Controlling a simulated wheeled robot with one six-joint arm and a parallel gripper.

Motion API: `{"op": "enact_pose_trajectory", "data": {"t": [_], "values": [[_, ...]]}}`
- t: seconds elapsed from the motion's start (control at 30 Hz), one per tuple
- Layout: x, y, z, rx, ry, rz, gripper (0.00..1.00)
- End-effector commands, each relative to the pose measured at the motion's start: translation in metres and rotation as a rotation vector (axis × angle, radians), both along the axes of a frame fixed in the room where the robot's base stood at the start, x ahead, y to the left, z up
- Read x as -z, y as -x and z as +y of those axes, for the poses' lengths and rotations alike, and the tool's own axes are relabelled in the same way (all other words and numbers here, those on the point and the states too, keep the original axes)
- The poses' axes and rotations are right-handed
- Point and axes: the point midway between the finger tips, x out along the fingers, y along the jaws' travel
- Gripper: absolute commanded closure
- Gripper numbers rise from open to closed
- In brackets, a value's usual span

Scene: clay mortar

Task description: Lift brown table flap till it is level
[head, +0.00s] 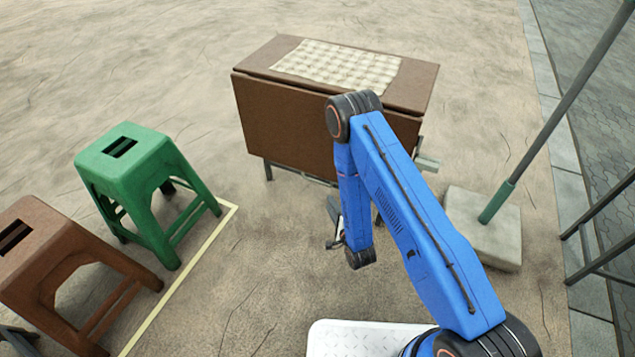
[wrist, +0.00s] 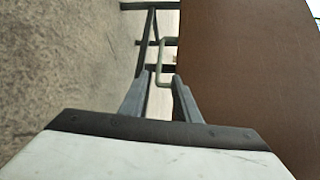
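A brown table (head: 268,52) stands in the upper middle of the head view. Its brown flap (head: 282,122) hangs down along the near side. The flap also fills the right part of the wrist view (wrist: 250,75). My gripper (wrist: 161,77) has its two grey fingers apart, with a gap between the tips. It is low, close to the flap's lower area, with the flap to the right in the wrist view. A thin grey bent bar (wrist: 162,62) shows just beyond the fingertips; I cannot tell if they touch it. In the head view my arm mostly hides the gripper.
A checked cloth (head: 340,63) lies on the tabletop. A green stool (head: 130,160) and a brown stool (head: 50,250) stand at left. A pole in a concrete block (head: 490,240) stands at right. The ground between the stools and table is clear.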

Motion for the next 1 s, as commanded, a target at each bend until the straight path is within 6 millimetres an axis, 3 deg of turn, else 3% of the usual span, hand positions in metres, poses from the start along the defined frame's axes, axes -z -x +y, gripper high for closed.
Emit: {"op": "enact_pose_trajectory", "data": {"t": [0.7,1.0], "values": [[0.017,-0.108,0.051,0.001,0.000,-0.002,0.71],[0.022,-0.142,0.068,0.001,0.001,0.000,0.71]]}}
